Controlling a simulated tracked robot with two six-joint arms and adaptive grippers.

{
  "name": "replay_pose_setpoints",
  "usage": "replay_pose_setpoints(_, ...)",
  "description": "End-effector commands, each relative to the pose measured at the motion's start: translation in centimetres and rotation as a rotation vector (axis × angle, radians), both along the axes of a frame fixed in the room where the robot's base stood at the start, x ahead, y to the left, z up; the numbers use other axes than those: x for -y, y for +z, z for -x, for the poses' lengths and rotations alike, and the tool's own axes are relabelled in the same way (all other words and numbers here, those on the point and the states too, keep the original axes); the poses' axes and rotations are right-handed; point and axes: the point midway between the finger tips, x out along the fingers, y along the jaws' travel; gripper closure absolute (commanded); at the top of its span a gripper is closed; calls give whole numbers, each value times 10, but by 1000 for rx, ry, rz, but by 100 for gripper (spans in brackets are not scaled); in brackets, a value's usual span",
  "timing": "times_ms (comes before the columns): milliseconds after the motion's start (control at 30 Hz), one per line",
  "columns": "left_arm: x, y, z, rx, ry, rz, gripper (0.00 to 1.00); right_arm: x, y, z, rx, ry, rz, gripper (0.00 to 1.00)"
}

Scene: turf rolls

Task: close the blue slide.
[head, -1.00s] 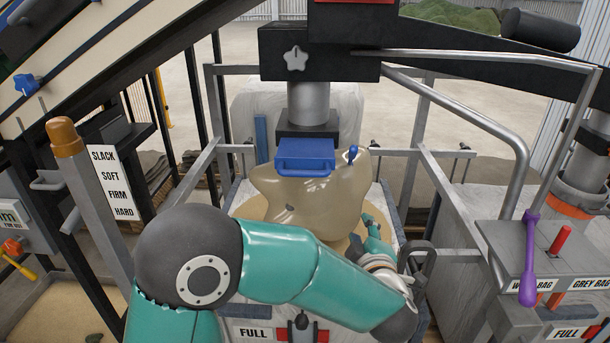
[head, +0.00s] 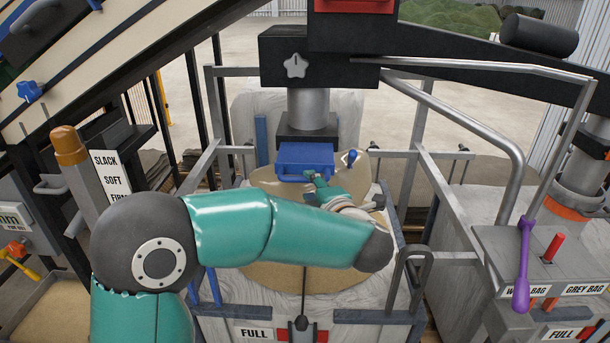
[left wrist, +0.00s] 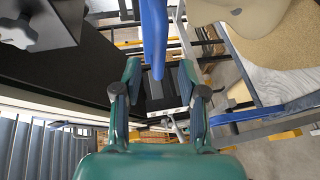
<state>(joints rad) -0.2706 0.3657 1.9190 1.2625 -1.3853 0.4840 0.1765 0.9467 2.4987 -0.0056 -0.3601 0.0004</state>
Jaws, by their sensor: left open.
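The blue slide (head: 304,156) sticks out toward me from under the grey pipe, with its bar handle along the front edge. My left gripper (head: 312,178) is at the handle's lower edge in the head view. In the left wrist view, the blue handle (left wrist: 154,38) stands upright in the picture, its lower end between the open fingers (left wrist: 160,72) or just beyond them. I cannot tell whether the fingers touch it. My right gripper is not in view.
A shiny tan shape (head: 265,180) lies below the slide, over a white bag (head: 255,290), partly hidden by my left arm. A small blue knob (head: 350,157) stands right of the slide. Grey frame rails (head: 415,165) flank the bag. A purple lever (head: 523,265) is far right.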

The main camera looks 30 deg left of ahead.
Motion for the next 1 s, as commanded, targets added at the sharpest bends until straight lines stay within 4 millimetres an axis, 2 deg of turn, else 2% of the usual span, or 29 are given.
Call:
replay_pose_setpoints(100, -19, -3, -13, -2, 4, -2, 59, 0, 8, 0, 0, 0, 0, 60)
replay_pose_setpoints(300, -36, -8, -26, -1, 1, 0, 59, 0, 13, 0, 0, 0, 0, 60)
replay_pose_setpoints(700, -42, -10, -30, 0, 0, -1, 59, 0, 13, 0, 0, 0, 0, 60)
replay_pose_setpoints(933, -42, -10, -29, -1, 1, -1, 97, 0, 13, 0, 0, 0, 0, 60)
replay_pose_setpoints(1000, -42, -10, -29, -1, 1, -1, 100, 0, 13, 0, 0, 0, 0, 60)
